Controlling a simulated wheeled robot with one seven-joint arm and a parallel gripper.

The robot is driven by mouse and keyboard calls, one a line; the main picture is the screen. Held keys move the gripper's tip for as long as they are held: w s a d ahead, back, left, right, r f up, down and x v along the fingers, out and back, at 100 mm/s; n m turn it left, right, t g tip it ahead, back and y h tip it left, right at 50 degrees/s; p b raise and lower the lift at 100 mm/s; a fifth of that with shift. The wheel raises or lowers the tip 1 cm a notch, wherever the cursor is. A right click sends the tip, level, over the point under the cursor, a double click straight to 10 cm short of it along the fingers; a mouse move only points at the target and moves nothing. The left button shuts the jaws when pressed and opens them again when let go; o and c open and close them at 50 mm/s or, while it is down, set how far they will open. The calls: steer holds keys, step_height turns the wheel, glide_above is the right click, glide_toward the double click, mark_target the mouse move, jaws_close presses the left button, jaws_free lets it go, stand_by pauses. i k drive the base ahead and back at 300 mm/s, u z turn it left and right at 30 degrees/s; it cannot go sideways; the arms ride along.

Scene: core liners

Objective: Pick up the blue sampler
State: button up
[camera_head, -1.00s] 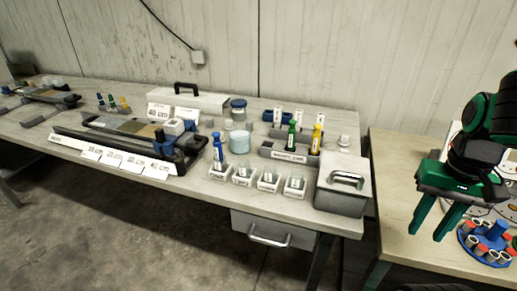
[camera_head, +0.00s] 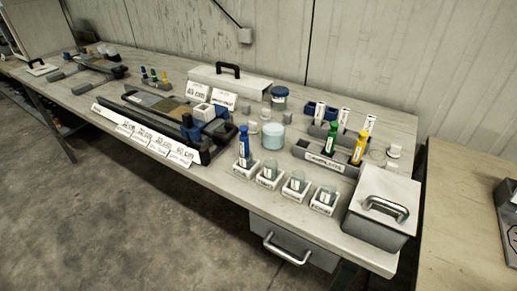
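The blue sampler (camera_head: 244,143) stands upright at the left end of the front row of small white holders on the long table. Its lower end is at the leftmost white holder (camera_head: 247,172); I cannot tell exactly how it sits in it. A green sampler (camera_head: 331,139) and a yellow sampler (camera_head: 359,149) stand in the grey labelled rack (camera_head: 321,161) to the right and behind. My gripper is not in view.
Jars in white holders (camera_head: 295,186) continue right of the blue sampler. A grey metal box with a handle (camera_head: 381,211) stands at the right front corner. A black-framed core tray (camera_head: 160,115) lies to the left, a pale blue jar (camera_head: 273,136) behind. Floor in front is clear.

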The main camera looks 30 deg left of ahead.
mark_target(244, 144)
steer(key=u, duration=0.05)
steer(key=k, duration=1.55)
steer(key=u, duration=1.65)
steer(key=i, duration=1.5)
steer(key=z, duration=0.05)
